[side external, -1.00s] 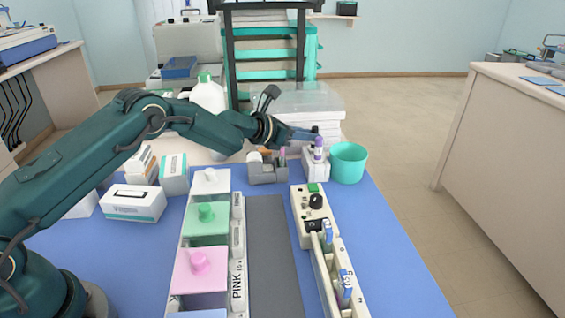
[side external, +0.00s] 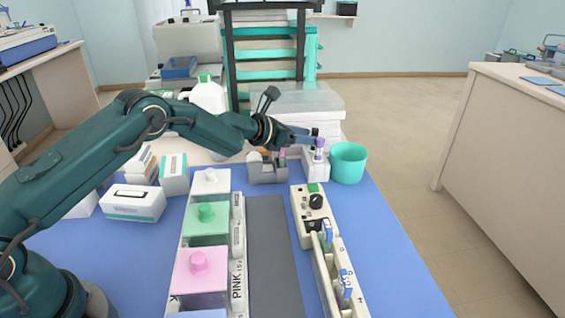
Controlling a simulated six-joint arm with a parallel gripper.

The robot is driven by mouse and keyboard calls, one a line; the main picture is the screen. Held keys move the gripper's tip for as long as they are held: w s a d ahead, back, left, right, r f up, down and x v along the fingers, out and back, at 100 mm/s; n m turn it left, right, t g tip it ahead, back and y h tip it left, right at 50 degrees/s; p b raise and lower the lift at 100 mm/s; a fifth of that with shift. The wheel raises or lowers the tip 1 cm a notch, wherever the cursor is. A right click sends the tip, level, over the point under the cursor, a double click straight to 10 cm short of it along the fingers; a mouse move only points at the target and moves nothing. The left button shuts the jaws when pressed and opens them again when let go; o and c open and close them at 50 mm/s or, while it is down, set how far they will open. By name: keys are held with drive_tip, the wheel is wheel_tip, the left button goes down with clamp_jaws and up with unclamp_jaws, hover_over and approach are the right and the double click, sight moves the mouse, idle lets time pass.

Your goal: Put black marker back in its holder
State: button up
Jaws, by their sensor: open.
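My gripper (side external: 308,136) is at the far end of the blue mat, level with the top of a small white holder block (side external: 316,166). Its jaws are open, but the gap between them is too small to see clearly. A slim purple-and-white upright item (side external: 319,150) stands at the white block, right by my fingertips; I cannot tell whether they touch it. A grey holder (side external: 267,172) with small orange and pink items stands just left of the block. I cannot make out the black marker for certain; a dark tip beside my fingers may be part of the gripper.
A teal cup (side external: 347,162) stands close to the right of the white block. Lidded staining jars (side external: 207,218), a dark grey strip (side external: 270,260) and a cream rack with slides (side external: 315,218) lie nearer. White boxes (side external: 133,203) are at left. The mat's right side is free.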

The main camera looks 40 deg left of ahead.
drive_tip(key=shift+v, duration=2.55)
